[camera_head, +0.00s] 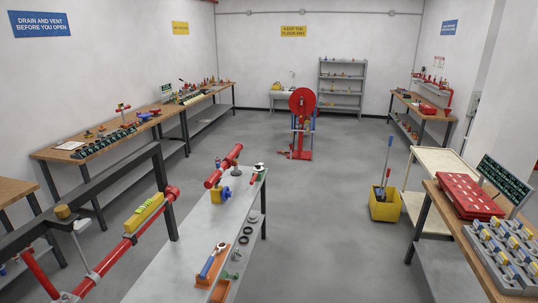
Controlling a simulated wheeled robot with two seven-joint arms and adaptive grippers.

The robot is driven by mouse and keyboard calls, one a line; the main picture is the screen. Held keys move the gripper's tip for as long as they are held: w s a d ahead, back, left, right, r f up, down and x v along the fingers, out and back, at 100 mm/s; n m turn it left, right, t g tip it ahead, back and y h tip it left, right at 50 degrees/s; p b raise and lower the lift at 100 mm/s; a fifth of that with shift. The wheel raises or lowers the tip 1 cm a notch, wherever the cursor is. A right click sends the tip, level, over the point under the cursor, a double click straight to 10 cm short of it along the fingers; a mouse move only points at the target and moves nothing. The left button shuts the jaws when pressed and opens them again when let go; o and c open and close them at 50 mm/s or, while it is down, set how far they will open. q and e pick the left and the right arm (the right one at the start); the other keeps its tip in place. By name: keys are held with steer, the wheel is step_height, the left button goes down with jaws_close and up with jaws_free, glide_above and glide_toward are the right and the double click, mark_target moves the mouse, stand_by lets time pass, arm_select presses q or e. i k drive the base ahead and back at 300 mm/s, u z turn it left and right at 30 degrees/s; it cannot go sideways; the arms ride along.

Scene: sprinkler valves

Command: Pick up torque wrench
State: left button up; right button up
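On the pale grey bench in the middle foreground, a tool with a blue shaft and a silver and red end (211,263) lies over an orange block (201,280). It may be the torque wrench, but it is too small to tell for sure. A second long tool with a dark and silver head (258,168) lies near the bench's far end. Neither of my grippers is in view.
The grey bench (172,283) also holds dark rings (246,231), a red pipe piece (223,167) and a green part (233,277). A red pipe (111,259) runs at left. A yellow mop bucket (384,206) stands right; floor between is clear.

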mark_target(262, 168)
steer(key=z, duration=0.5)
steer(key=i, duration=3.45)
steer(key=u, duration=1.3)
steer(key=i, duration=1.05)
steer(key=u, duration=0.55)
